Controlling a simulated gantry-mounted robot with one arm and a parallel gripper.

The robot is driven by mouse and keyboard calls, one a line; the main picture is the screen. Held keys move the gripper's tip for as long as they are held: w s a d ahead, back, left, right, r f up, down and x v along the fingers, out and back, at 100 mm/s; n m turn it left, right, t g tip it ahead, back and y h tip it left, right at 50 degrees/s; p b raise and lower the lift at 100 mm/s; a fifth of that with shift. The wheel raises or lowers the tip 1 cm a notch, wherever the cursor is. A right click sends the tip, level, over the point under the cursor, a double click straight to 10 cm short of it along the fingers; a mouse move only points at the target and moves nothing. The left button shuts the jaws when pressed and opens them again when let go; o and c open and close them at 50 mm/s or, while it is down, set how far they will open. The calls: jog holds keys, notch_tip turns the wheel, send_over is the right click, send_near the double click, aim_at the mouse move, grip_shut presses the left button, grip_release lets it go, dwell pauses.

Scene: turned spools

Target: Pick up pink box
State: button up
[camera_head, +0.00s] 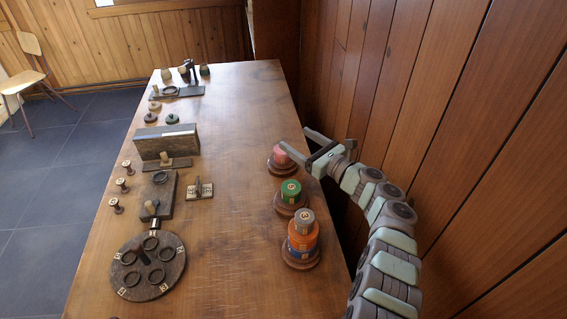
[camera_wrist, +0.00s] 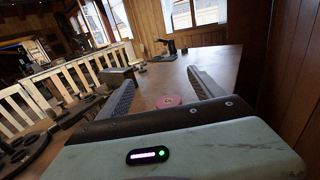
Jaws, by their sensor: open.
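The pink box (camera_head: 280,154) is a small round pink piece on a dark round wooden base (camera_head: 272,167) near the table's right edge. It also shows in the wrist view (camera_wrist: 168,101), low between my two fingers and partly hidden by the gripper body. My gripper (camera_head: 295,139) is open and empty. In the head view, one fingertip overlaps the top of the pink box, and the other finger lies behind it to the right. I cannot tell whether the finger touches it.
A wooden wall (camera_head: 450,110) rises close on the right. Blocks and a round disc (camera_head: 147,286) fill the left side; the table's middle is clear.

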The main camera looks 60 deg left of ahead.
jog(key=b, duration=0.3)
send_near(282, 154)
jog(key=a, duration=0.3)
jog(key=a+f, duration=0.1)
jog(key=a, duration=0.1)
jog(key=shift+w, duration=0.15)
jog(key=shift+a+r, duration=0.25)
jog(key=shift+a, duration=0.2)
jog(key=shift+a+r+b, duration=0.1)
jog(key=shift+a+b, duration=0.25)
jog(key=shift+a, duration=0.15)
jog(key=b+x, duration=0.2)
jog(key=x, duration=0.2)
jog(key=shift+s+a+b, duration=0.25)
jog(key=shift+b, duration=0.05)
jog(key=shift+a, duration=0.45)
jog(key=shift+r, duration=0.1)
jog(key=c, duration=1.4)
jog(key=shift+r, duration=0.1)
jog(key=shift+c, duration=0.2)
